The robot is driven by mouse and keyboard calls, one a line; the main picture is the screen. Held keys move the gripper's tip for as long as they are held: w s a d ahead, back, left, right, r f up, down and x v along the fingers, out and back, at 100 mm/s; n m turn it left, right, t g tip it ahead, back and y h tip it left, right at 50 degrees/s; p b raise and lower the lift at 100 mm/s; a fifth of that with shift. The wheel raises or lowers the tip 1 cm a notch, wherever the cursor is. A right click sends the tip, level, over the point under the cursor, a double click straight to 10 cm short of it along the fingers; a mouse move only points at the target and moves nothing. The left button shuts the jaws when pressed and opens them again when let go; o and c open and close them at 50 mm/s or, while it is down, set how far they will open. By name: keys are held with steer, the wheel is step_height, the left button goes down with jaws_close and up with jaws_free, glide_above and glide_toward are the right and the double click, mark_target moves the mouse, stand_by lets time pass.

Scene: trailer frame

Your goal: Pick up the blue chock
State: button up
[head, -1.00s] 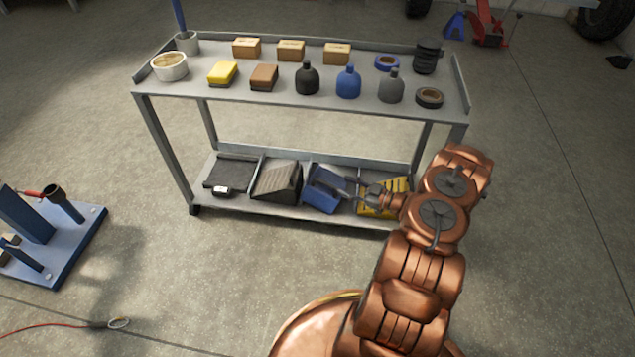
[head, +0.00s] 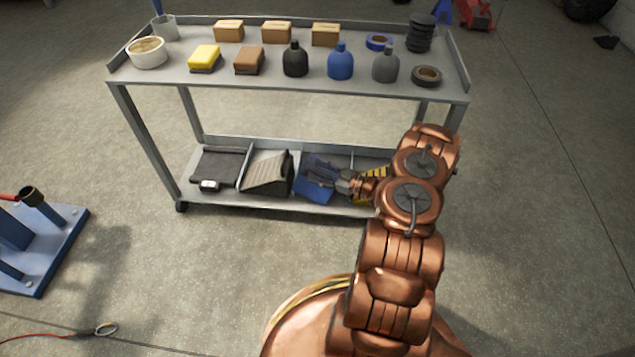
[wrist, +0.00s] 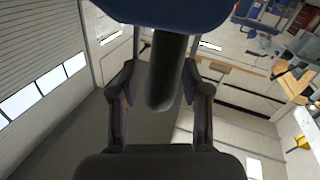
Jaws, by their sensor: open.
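The blue chock (head: 313,190) is on the cart's lower shelf, right of the grey chock, partly covered by my gripper. My gripper (head: 325,177) reaches in from the right, over the chock. In the wrist view, a dark blue surface (wrist: 180,12), seemingly the chock, fills the top edge. A dark rounded bar (wrist: 165,75) extends from it between the two fingers of my gripper (wrist: 159,82). The fingers are spread apart, with visible gaps on both sides of the bar. I cannot tell whether the bar is part of the chock.
The grey chock (head: 267,172) and a dark flat pad (head: 216,167) lie left on the lower shelf. A yellow-striped item (head: 374,172) is partly behind my arm. The upper shelf (head: 285,88) holds bottles, boxes and tape.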

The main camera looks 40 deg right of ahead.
steer(key=shift+w+a, duration=0.15)
steer(key=shift+w, duration=0.1)
steer(key=shift+c, duration=0.2)
jaws_close()
stand_by(0.5)
